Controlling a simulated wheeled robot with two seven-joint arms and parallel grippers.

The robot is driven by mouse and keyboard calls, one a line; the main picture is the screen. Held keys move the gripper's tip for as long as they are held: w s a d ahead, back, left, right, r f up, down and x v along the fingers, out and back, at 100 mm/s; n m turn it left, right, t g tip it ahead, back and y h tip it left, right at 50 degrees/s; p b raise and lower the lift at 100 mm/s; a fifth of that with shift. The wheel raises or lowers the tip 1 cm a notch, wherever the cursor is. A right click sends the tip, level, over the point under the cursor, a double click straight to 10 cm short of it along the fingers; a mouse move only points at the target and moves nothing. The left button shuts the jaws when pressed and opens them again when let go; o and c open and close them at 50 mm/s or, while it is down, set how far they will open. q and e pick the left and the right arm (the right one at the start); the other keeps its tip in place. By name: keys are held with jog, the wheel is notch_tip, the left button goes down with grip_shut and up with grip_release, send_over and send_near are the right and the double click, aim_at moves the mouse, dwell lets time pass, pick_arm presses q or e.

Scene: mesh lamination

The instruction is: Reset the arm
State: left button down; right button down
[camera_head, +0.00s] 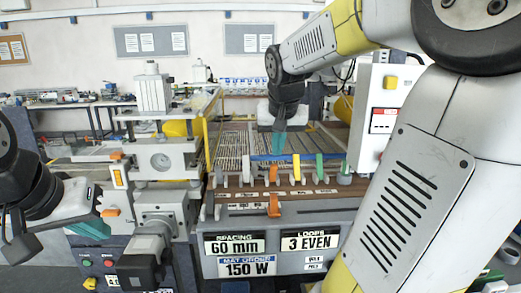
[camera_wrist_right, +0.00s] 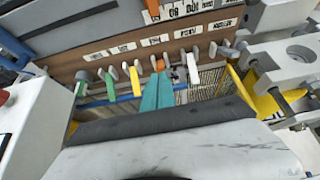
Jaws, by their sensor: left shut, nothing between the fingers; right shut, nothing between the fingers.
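My right arm comes in from the right and reaches over the laminating machine. My right gripper (camera_head: 279,144) has teal fingertips, points down and is shut and empty above the slatted mesh bed, just behind the row of coloured pegs (camera_head: 294,168). In the right wrist view its teal fingers (camera_wrist_right: 157,93) are together, in front of the pegs. My left gripper (camera_head: 92,229) is at the lower left, shut and empty, beside the machine's left side. Its teal fingers point to the right and downward.
The machine's front panel (camera_head: 275,245) carries labels for 60 mm, 3 even and 150 W. A clamp and cylinder unit (camera_head: 158,160) stands at its left, close to my left gripper. A white control box (camera_head: 384,115) stands right of the bed. Benches with equipment line the back.

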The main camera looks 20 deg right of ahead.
jog(key=s+a+f+n+y, duration=0.1)
jog(key=s+a+f, duration=0.1)
jog(key=s+a, duration=0.3)
jog(key=s+a+f+n+y, duration=0.2)
jog(key=s+a, duration=0.4)
jog(key=s, duration=0.5)
jog(key=shift+f+t+y, duration=0.3)
